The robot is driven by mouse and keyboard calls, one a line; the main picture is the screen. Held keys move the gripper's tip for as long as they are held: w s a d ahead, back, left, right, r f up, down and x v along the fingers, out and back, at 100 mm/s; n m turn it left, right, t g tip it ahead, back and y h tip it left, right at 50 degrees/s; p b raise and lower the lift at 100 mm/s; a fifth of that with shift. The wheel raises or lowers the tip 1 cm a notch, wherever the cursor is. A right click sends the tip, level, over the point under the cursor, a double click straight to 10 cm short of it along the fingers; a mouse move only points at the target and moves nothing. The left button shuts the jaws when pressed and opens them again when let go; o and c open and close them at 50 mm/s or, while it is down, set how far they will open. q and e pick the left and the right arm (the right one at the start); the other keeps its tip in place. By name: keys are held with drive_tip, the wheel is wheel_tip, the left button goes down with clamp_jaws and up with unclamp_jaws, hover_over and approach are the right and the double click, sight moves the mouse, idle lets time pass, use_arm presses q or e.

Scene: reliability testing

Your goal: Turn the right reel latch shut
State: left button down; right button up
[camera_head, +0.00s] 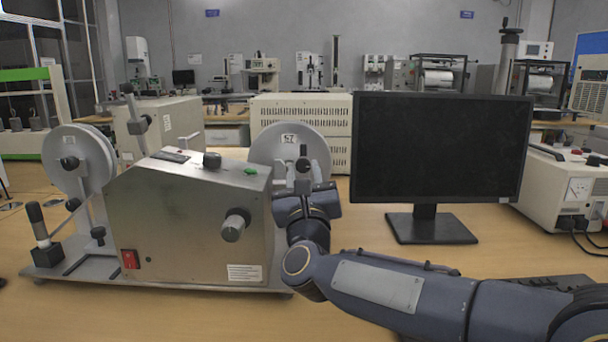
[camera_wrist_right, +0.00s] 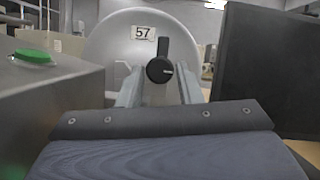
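The right reel (camera_head: 289,146) is a grey disc labelled 57, behind the right end of the metal machine (camera_head: 185,220). Its black latch (camera_head: 303,152) is at the disc's front; in the right wrist view the latch (camera_wrist_right: 160,70) has a round hub with an upright lever. My right gripper (camera_head: 302,180) is at the latch, pointing away from the head camera. In the right wrist view its two grey fingers (camera_wrist_right: 159,84) are apart, one on each side of the latch hub. I cannot tell whether they touch it. My left gripper is not in view.
A black monitor (camera_head: 440,150) stands close to the right of my right gripper. A left reel (camera_head: 78,160) is at the machine's other end. A green button (camera_wrist_right: 34,57) sits on the machine top. A beige instrument (camera_head: 568,188) stands at the far right.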

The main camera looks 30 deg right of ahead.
drive_tip(key=c, duration=0.6)
drive_tip(key=shift+o, duration=0.2)
